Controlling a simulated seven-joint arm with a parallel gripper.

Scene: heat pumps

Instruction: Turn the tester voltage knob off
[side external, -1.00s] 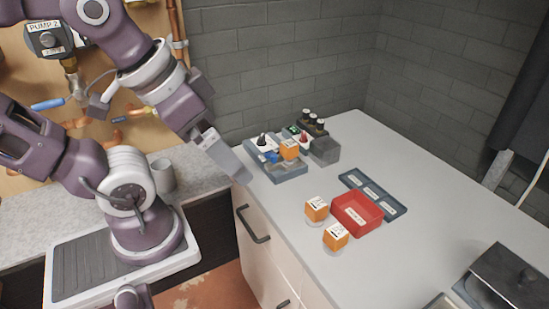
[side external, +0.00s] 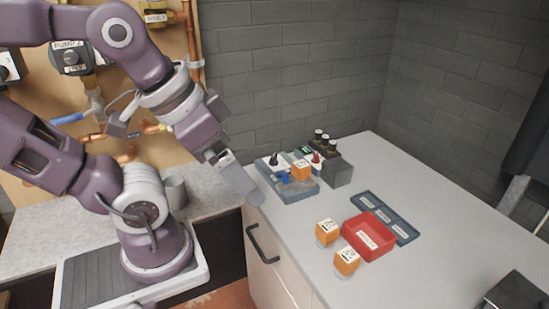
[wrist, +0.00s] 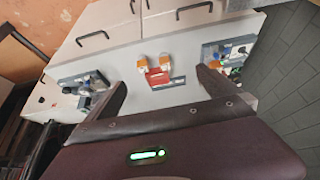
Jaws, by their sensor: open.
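The tester is probably the blue-grey unit (side external: 297,192) at the back left of the counter, beside the wall. A black knob (side external: 273,160) and a red knob (side external: 316,157) stand up there; I cannot read which sets the voltage. An orange block (side external: 300,169) sits between them. My gripper (side external: 252,198) is just left of the unit at the counter edge, apart from the knobs. In the wrist view my gripper (wrist: 162,84) has its fingers spread and holds nothing. The unit (wrist: 222,57) shows small at the right there, partly beside the right finger.
A red bin (side external: 369,236), a blue labelled tray (side external: 390,218) and two orange-topped jars (side external: 327,232) lie nearer.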

